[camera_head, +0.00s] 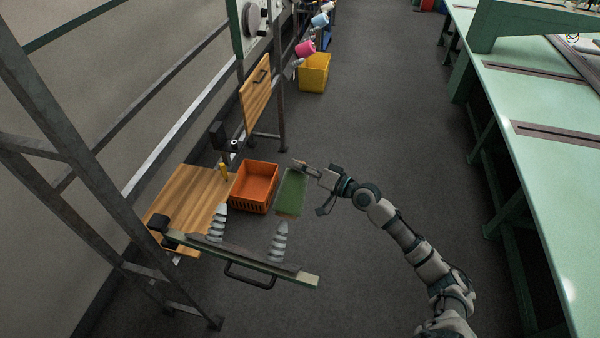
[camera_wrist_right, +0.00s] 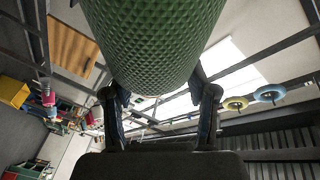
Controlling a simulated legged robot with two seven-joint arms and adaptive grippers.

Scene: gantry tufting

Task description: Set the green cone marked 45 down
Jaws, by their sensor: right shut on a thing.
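The green cone (camera_head: 291,192) is in my right gripper (camera_head: 311,187), left of its wrist and just right of the orange crate. In the right wrist view the cone's green, diamond-textured side (camera_wrist_right: 152,40) fills the top middle, between the two dark fingers (camera_wrist_right: 160,105). The gripper is shut on it. No number 45 can be read on the cone from here. In the head view the cone shows a paler, tan end at the bottom. My left gripper is not in view.
An orange crate (camera_head: 255,187) stands by a wooden board (camera_head: 185,200). In front is a bar with a black handle (camera_head: 250,277) and grey ribbed pieces (camera_head: 279,240). A metal frame stands left, a yellow bin (camera_head: 314,72) behind. A long green table (camera_head: 540,150) runs right; the floor between is clear.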

